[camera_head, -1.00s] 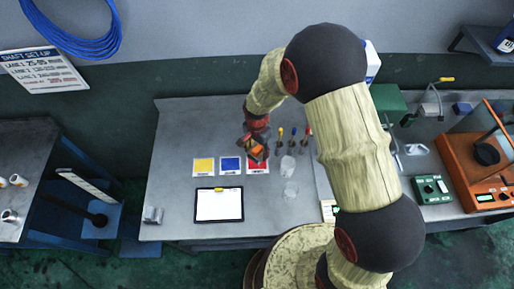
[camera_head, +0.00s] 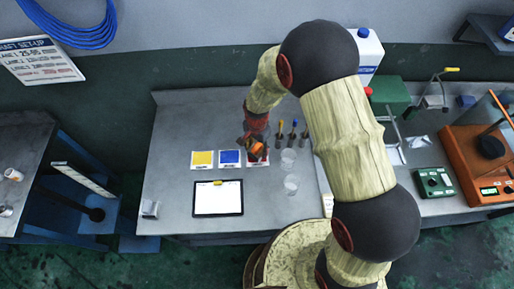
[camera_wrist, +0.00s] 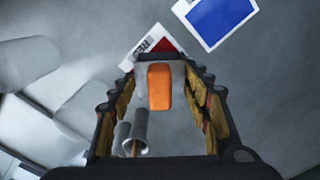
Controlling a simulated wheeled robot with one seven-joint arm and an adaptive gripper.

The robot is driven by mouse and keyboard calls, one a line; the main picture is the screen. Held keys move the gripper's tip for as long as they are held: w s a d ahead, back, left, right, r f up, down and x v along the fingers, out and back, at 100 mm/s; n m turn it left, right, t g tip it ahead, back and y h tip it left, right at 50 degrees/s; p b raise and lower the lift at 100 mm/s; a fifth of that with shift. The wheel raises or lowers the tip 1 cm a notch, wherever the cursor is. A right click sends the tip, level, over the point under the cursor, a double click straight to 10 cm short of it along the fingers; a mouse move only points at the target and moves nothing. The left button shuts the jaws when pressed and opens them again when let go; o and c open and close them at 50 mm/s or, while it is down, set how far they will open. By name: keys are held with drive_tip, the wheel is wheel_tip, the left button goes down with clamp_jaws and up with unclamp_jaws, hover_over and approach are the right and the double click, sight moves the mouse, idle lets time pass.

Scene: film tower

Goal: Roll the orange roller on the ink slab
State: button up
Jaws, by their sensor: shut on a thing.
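My gripper (camera_head: 256,142) is over the workbench, shut on the orange roller (camera_wrist: 159,88). In the wrist view the roller's orange part shows between the two fingers, with a pale grey piece behind it. The red card (camera_head: 258,157) is partly hidden behind gripper and roller; its red corner also shows in the wrist view (camera_wrist: 164,46). A blue card (camera_head: 230,158) and a yellow card (camera_head: 203,160) lie left of it. I cannot tell which of these is the ink slab, or whether the roller touches the red card.
Clear cups (camera_head: 290,184) stand right of the cards, and several upright holders with coloured-topped tools (camera_head: 293,137) stand behind them. A black-framed white board (camera_head: 218,198) lies in front.

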sight(257, 147)
drive_tip(key=shift+f+b, duration=0.4)
drive_tip(key=shift+f, duration=0.15)
idle(1.6)
drive_tip(key=shift+r+p, duration=2.2)
drive_tip(key=shift+r, duration=1.4)
drive_tip(key=shift+s+f, duration=0.1)
